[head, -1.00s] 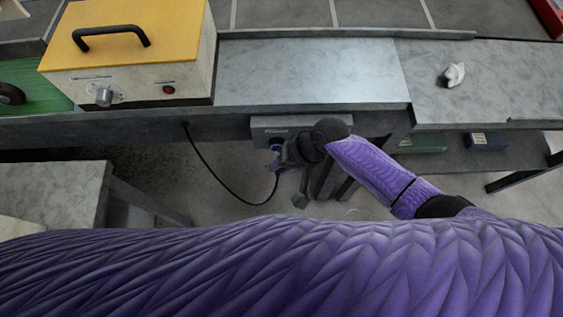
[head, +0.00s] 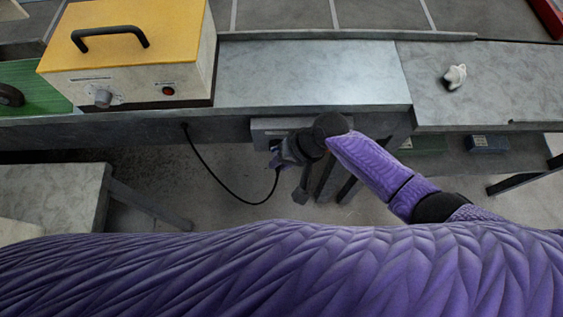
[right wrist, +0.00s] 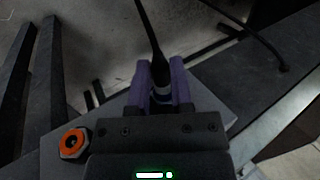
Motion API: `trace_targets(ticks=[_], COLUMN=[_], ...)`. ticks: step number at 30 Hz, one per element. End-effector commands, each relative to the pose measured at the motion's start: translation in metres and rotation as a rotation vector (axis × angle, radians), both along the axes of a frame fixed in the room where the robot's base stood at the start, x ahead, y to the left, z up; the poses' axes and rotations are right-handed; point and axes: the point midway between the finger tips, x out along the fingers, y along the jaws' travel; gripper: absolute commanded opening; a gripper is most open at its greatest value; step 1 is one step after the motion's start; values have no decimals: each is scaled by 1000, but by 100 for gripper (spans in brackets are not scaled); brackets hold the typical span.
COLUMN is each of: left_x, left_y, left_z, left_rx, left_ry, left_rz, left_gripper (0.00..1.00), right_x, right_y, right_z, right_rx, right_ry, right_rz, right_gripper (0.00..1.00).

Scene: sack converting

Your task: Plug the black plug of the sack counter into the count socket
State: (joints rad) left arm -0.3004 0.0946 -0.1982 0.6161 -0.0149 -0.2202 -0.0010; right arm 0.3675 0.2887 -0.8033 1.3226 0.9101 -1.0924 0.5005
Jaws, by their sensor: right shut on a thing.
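My right gripper (head: 274,160) is in front of the grey socket box (head: 268,124) under the bench edge. In the right wrist view its purple fingers (right wrist: 162,88) are shut on the black plug (right wrist: 156,92), whose cord (right wrist: 147,30) runs away from the fingers. In the head view the plug is hidden by the gripper, and its black cord (head: 222,192) hangs in a loop from the bench front. Whether the plug touches a socket cannot be told. My left gripper is out of view.
A yellow-topped control box (head: 135,65) with a black handle, knob and red button stands on the bench (head: 310,75). A crumpled white piece (head: 455,76) lies at right. A lower table (head: 50,190) stands at left. Dark legs are close to the gripper.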

Motion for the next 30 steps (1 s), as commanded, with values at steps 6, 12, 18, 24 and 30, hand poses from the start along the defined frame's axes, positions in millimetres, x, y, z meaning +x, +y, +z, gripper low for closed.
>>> trace_targets(ticks=[6,12,18,24,30], left_x=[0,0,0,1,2], left_y=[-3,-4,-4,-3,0], left_z=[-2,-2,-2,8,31], left_rx=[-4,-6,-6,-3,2], left_ry=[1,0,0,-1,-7], left_rz=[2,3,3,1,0], left_gripper=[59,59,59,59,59], right_x=[4,3,3,4,4], right_y=[0,0,0,-8,-34], right_z=[0,0,0,17,63], right_rx=[1,1,1,1,-1], right_ry=[0,0,0,-1,-3], right_rz=[0,0,0,-2,-1], right_gripper=[0,56,68,68,68])
